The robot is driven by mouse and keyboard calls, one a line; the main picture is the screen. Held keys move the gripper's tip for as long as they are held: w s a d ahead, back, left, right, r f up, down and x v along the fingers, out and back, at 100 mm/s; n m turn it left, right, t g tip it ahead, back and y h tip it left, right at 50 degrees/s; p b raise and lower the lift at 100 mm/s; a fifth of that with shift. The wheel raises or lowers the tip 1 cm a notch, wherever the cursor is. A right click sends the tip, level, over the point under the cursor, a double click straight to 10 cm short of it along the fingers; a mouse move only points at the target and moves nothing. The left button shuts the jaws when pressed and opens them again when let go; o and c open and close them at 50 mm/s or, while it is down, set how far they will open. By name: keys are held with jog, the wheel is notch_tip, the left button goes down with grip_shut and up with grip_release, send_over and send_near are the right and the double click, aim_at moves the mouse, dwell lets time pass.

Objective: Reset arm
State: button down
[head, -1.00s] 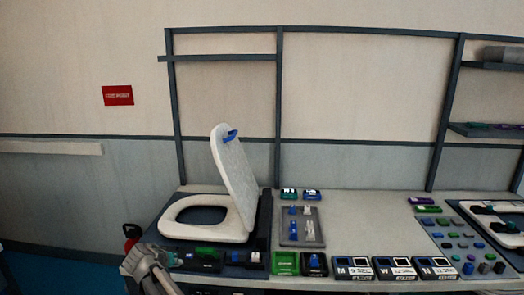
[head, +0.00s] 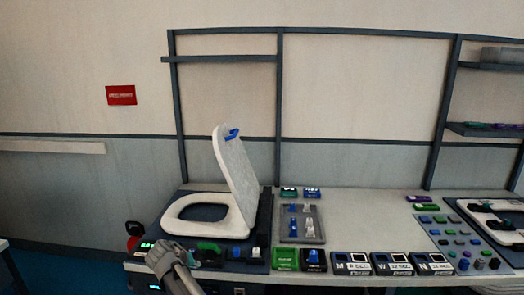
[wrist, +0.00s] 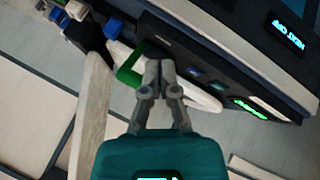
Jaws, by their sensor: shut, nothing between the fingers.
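My gripper (wrist: 160,66) is shut and empty in the wrist view, its two grey fingertips together. A green loop-shaped part (wrist: 128,75) on the dark fixture shows just left of the fingertips; I cannot tell whether they touch. In the head view my arm reaches in from the bottom, in front of the toilet test fixture, and its fingers are not clear there. The white toilet seat (head: 190,229) lies on the fixture, and its lid (head: 236,175) stands raised with a blue clip (head: 232,134) near the top.
A grey tray (head: 281,229) with small blue and clear parts lies right of the toilet. Green (head: 285,259) and dark blocks line the bench's front edge. A dark frame (head: 279,110) rises behind. The bench (head: 370,215) is clear in the middle.

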jog(key=s+d+m+g+y+p, duration=0.1)
jog(key=s+d, duration=0.4)
jog(key=d, duration=0.8)
jog(key=s+d+m+g+y+p, duration=0.1)
jog(key=s+d+g, duration=0.3)
jog(key=d, duration=0.9)
jog(key=s+d+m+g+y+p, duration=0.1)
jog(key=s+d+m+g, duration=0.1)
jog(key=s+d, duration=0.5)
jog(key=d, duration=0.6)
jog(key=shift+s+d+f+y+p, duration=0.2)
jog(key=shift+s+f+y+p, duration=0.2)
